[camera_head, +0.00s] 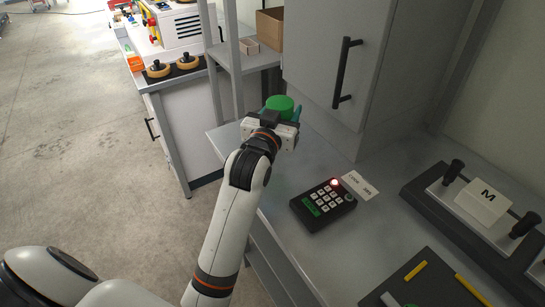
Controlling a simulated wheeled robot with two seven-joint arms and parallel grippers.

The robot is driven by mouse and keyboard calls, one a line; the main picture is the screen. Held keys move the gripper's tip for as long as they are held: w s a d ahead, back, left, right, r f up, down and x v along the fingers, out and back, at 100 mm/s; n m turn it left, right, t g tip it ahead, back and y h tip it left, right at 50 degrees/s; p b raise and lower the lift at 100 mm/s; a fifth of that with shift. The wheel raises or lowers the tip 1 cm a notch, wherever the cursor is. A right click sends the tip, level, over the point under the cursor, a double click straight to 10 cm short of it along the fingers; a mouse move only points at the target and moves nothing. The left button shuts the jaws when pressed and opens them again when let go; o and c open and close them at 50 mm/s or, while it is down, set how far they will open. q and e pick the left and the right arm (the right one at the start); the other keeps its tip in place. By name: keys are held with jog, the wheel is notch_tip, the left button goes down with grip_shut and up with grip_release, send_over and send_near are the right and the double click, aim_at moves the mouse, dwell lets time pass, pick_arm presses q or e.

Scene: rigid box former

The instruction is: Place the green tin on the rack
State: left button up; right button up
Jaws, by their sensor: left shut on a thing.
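The green tin (279,103) shows its round top in the head view, above centre. My left gripper (281,113) is shut on it, with teal fingertips at its sides; the wrist hides the tin's lower part. The tin is over the grey worktop's back left area; I cannot tell whether it touches anything below. Behind it stands a grey rack with upright posts and a shelf (246,64). My right gripper is not in view.
A cardboard box (270,28) and small boxes sit on the shelf. A grey cabinet (335,50) with a black handle stands right of the tin. A black keypad (323,205) with a lit red lamp lies on the worktop. A black fixture (470,222) is at right.

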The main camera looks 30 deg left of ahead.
pick_arm(q)
jog(key=shift+w+a+r, duration=0.15)
jog(key=shift+w+r, duration=0.15)
jog(key=shift+r, duration=0.15)
jog(key=shift+w+f, duration=0.1)
jog(key=shift+f, duration=0.15)
jog(key=b, duration=0.1)
send_over(281, 154)
notch_tip(281, 154, down, 6)
jog(key=shift+w+a+r, duration=0.1)
notch_tip(281, 154, down, 3)
jog(key=shift+f, duration=0.2)
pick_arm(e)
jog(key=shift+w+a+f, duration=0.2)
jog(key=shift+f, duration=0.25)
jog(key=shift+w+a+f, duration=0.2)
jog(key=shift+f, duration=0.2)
pick_arm(q)
jog(key=o, duration=1.2)
jog(key=shift+f, duration=0.1)
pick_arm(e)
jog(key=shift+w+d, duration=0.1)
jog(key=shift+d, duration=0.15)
